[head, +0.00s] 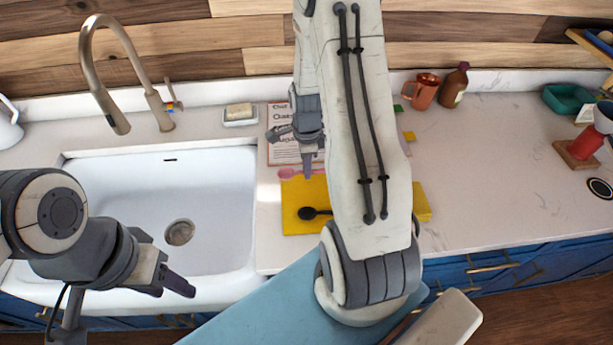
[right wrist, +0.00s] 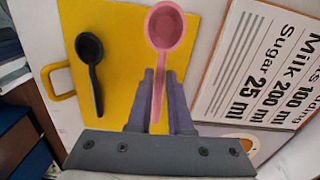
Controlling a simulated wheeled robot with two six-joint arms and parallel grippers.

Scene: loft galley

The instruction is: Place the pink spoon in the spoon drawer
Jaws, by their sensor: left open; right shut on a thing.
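The pink spoon (right wrist: 165,28) is in my right gripper (right wrist: 158,80), its handle between the two fingers. In the head view the spoon (head: 288,173) shows at the fingertips of my right gripper (head: 307,172), over the far edge of the yellow board (head: 290,222). Whether the spoon touches the board I cannot tell. My left gripper (head: 176,286) is open and empty by the front of the sink. Blue drawer fronts (head: 490,268) with metal handles lie below the counter; which one is the spoon drawer I cannot tell. My right arm hides part of the board.
A black spoon (head: 312,213) lies on the yellow board. A recipe sheet (head: 284,150) is behind it. The white sink (head: 150,180) with a tall faucet (head: 130,60) is at left. A copper mug (head: 422,92) and brown bottle (head: 454,86) stand behind. The right counter is mostly clear.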

